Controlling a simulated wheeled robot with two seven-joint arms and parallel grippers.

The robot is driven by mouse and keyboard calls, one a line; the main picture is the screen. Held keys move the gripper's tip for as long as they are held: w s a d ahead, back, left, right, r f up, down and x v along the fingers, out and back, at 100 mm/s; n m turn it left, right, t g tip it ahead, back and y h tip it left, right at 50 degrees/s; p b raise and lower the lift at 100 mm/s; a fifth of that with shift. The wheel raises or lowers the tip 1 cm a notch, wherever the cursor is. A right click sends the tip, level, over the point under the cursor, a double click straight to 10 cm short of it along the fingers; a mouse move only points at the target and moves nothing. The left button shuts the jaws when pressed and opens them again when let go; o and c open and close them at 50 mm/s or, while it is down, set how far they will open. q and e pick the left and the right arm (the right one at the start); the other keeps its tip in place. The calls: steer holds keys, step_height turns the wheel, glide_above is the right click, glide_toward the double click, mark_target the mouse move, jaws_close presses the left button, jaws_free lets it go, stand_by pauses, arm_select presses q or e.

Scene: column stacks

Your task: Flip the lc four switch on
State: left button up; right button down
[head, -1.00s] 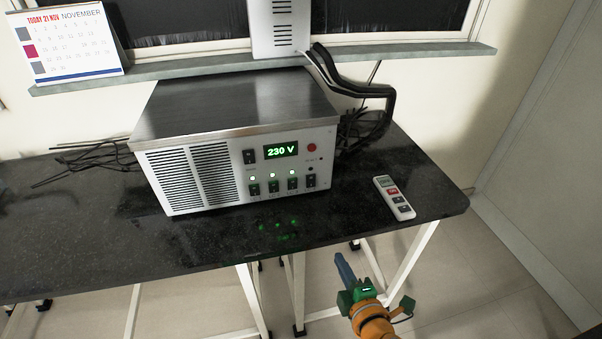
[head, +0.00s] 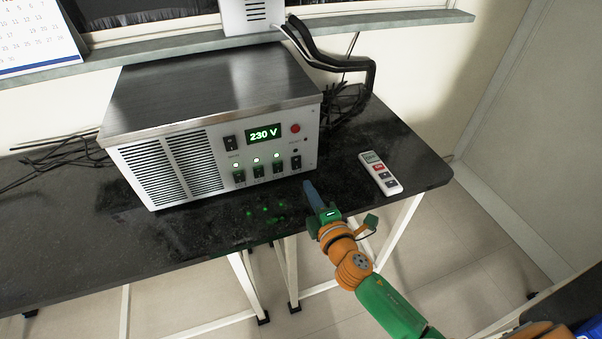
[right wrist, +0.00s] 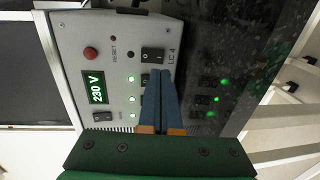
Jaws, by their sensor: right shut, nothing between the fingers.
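The LC 4 switch (head: 296,162) is a black rocker at the right end of the lower row on the grey power unit (head: 309,120). It also shows in the right wrist view (right wrist: 152,55), beside its "LC 4" label. No lit lamp shows above it, while the other three switches have green lamps lit. My right gripper (head: 309,184) is shut and empty, with blue fingers, in front of the panel and just below the switch. In the right wrist view its fingertips (right wrist: 160,72) appear close to the switch; I cannot tell whether they touch. My left gripper is out of view.
The power unit stands on a black worktop (head: 420,165). A white remote (head: 380,173) lies right of my gripper. Dark cables (head: 350,105) hang behind the unit's right side. A red button (head: 295,128) and a green "230 V" display (head: 264,134) sit above the switches.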

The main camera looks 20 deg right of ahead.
mark_target(297, 168)
steer(key=w, duration=0.4)
steer(key=w+f, duration=0.1)
steer(key=w, duration=0.1)
steer(key=shift+w+a+b, duration=0.1)
steer(key=shift+w+b, duration=0.05)
steer(key=shift+b, duration=0.15)
